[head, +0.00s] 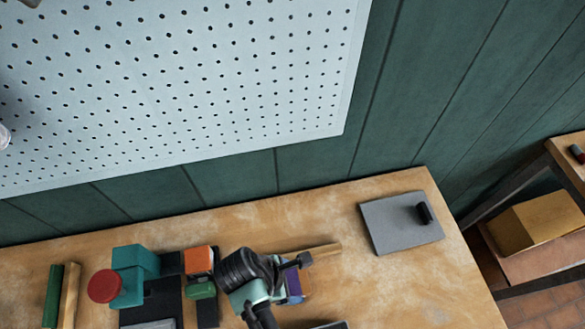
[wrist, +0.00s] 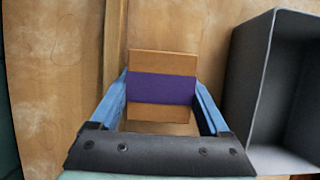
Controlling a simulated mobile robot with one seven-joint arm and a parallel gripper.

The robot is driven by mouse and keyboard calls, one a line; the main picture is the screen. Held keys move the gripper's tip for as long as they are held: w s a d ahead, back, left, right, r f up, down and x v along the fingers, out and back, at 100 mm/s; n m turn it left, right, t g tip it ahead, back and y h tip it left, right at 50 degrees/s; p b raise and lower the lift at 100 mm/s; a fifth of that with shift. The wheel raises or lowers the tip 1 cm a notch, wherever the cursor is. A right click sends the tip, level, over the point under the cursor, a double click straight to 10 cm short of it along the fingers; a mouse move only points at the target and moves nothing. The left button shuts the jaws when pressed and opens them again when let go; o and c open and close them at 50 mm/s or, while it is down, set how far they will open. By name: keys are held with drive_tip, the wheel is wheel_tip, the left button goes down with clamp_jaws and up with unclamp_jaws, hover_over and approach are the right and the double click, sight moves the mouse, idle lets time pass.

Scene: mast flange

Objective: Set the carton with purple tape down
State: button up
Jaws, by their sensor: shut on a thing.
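The carton with purple tape (wrist: 162,88) is brown with a broad purple band across its middle. My gripper (wrist: 161,100) is shut on it, with one blue finger along each side. In the head view the carton's purple band (head: 293,284) shows in part beside my gripper (head: 284,280); my own arm hides the rest. The carton is over the wooden table (head: 390,285). I cannot tell whether its underside touches the wood.
A grey open bin (wrist: 250,85) stands close right of the carton in the wrist view. A wooden strip (head: 315,253) lies behind my gripper. A teal vise (head: 135,265) and an orange block (head: 199,260) are left. A grey plate (head: 385,222) carries a black cylinder (head: 424,213).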

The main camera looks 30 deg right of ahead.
drive_tip(key=shift+f, duration=0.35)
drive_tip(key=shift+f, duration=0.1)
drive_tip(key=o, duration=1.4)
drive_tip(key=shift+c, duration=0.2)
drive_tip(key=v, duration=1.2)
drive_tip(key=shift+p, duration=0.45)
